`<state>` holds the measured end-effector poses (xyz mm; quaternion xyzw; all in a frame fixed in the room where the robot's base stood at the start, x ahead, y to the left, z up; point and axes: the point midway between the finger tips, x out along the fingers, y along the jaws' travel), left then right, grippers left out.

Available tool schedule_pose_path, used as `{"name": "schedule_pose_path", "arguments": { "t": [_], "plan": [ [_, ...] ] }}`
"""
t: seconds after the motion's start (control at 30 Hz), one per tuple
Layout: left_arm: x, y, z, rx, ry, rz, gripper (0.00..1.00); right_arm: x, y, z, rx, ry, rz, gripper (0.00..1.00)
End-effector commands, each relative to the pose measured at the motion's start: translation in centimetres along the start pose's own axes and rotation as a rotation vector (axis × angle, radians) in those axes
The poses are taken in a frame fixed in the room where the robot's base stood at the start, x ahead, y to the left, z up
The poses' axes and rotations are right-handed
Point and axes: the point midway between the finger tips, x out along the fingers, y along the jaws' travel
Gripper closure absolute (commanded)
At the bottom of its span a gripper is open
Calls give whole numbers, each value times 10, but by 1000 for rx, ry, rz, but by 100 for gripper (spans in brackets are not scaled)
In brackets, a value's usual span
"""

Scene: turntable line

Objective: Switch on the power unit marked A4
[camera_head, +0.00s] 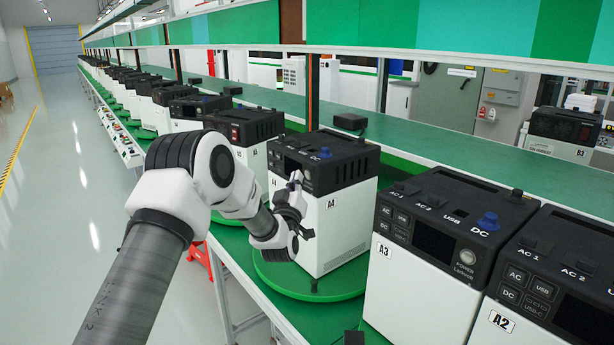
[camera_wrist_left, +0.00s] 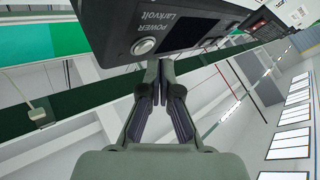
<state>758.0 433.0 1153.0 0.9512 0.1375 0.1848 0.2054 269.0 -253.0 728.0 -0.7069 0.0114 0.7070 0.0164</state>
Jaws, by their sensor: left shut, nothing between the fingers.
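The power unit marked A4 (camera_head: 335,225) is a white box with a black top, standing on a round green turntable (camera_head: 312,292). Its A4 label faces me, and a blue knob sits on its top. My left gripper (camera_head: 296,180) is shut and empty, at the unit's front panel, hiding part of it. In the left wrist view, the closed fingertips (camera_wrist_left: 158,68) are close to the round POWER button (camera_wrist_left: 145,45), beside a dark display (camera_wrist_left: 188,33). I cannot tell whether they touch it. My right gripper is not in view.
Similar unit A3 (camera_head: 425,285) stands close on the right, with A2 (camera_head: 545,320) beyond it. More units line the green bench toward the far left. A small black box (camera_head: 350,122) lies behind A4. The aisle floor (camera_head: 60,200) at left is clear.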

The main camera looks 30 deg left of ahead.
Motion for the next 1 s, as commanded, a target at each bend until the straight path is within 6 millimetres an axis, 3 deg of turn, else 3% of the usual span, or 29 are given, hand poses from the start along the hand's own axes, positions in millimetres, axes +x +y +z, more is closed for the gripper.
{"name": "schedule_pose_path", "arguments": {
  "t": [1.0],
  "plan": [
    [6,4,4,0,0,0,100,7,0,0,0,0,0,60]
  ]
}}
